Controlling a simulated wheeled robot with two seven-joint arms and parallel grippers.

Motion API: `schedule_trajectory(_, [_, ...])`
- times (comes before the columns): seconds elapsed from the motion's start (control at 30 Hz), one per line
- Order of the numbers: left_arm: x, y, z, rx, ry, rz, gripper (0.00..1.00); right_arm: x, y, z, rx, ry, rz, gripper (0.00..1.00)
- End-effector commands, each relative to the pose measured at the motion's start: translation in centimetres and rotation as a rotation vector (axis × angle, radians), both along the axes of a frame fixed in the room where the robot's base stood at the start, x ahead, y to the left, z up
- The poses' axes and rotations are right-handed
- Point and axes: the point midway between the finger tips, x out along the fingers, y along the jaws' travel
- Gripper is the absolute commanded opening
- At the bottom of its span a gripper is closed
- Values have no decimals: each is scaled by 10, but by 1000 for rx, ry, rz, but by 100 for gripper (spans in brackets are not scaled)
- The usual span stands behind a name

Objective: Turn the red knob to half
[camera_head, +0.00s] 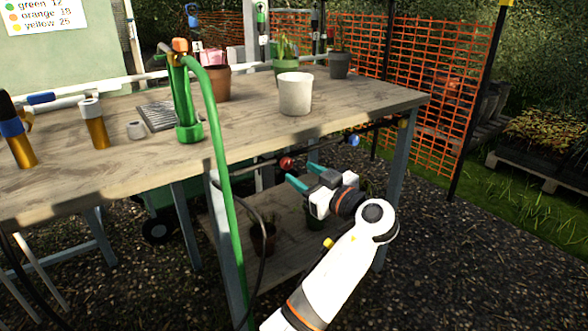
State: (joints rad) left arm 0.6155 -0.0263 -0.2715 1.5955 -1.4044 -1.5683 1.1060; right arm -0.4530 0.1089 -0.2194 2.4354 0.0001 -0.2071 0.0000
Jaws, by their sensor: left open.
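The red knob (286,162) sits on a dark rail just under the front edge of the wooden table. My left gripper (302,175) reaches up from below, close to the red knob at its lower right. Its two teal fingers are apart, with nothing seen between them. The red knob looks clear of the fingers, but I cannot tell the exact gap in depth. Any mark or scale on the knob is too small to read. My right gripper is not in view.
A blue knob (353,140) and a yellow knob (403,122) sit farther right on the rail. A green hose (224,170) hangs down the table (340,104) front, left of the red knob. A white pot (295,94) stands above. A lower shelf (283,235) holds pots.

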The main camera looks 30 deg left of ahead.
Motion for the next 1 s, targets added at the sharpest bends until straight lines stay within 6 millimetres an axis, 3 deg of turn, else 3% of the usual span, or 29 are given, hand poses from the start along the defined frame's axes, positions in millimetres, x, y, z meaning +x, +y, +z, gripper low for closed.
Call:
schedule_trajectory(0.1, [7, 21, 0, 2, -1, 2, 48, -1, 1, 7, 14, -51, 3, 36])
schedule_trajectory(0.3, [14, 40, 0, 0, 1, -1, 48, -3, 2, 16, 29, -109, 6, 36])
schedule_trajectory(0.67, [16, 45, 0, 0, 1, -1, 48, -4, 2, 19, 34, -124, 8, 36])
schedule_trajectory(0.93, [16, 44, 0, 0, 1, -1, 4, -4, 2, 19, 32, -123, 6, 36])
schedule_trajectory(1.0, [16, 44, 0, 0, 1, -1, 4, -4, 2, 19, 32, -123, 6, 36])
